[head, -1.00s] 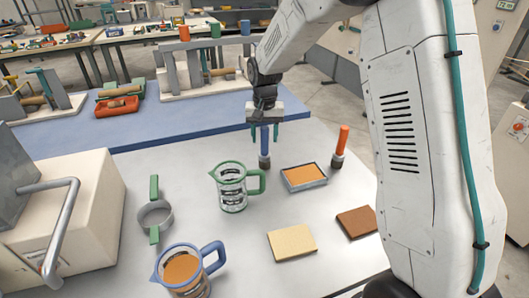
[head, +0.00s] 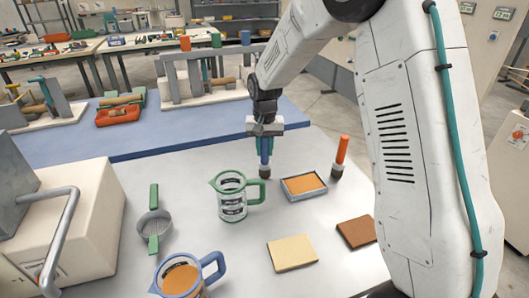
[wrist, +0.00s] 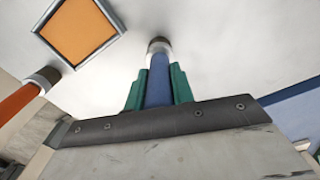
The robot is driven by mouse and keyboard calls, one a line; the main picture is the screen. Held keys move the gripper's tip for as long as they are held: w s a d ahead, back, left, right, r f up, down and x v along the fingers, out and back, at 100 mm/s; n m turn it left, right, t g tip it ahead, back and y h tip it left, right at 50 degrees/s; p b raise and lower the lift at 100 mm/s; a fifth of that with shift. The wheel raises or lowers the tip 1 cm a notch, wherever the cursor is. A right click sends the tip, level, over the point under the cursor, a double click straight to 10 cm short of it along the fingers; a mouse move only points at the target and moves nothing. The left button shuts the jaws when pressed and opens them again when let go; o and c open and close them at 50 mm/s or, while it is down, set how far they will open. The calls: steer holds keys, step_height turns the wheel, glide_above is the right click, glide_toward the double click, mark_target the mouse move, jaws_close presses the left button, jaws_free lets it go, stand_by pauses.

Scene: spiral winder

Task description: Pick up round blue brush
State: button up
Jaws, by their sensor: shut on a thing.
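The wrist view shows the blue handle (wrist: 158,82) between the two green fingers (wrist: 158,90), with the round bristle end beyond the fingertips. In the head view the bristle end looks at or very near the table; I cannot tell if it touches.
An orange-handled brush (head: 341,153) stands right of the orange-filled tray (head: 304,186). The green-handled jug (head: 231,196) is close left. Nearby are a strainer (head: 154,223), a blue-handled jug (head: 185,276), a yellow sponge (head: 291,253) and a brown block (head: 357,232).

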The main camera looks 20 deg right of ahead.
mark_target(266, 164)
steer(key=shift+r, duration=0.4)
steer(key=shift+s+r, duration=0.3)
steer(key=shift+r, duration=0.35)
steer(key=shift+s+r, duration=0.25)
steer(key=shift+r, duration=0.35)
steer(key=s+r, duration=0.1)
steer(key=s, duration=1.4)
steer(key=shift+r, duration=0.15)
steer(key=shift+a, duration=0.15)
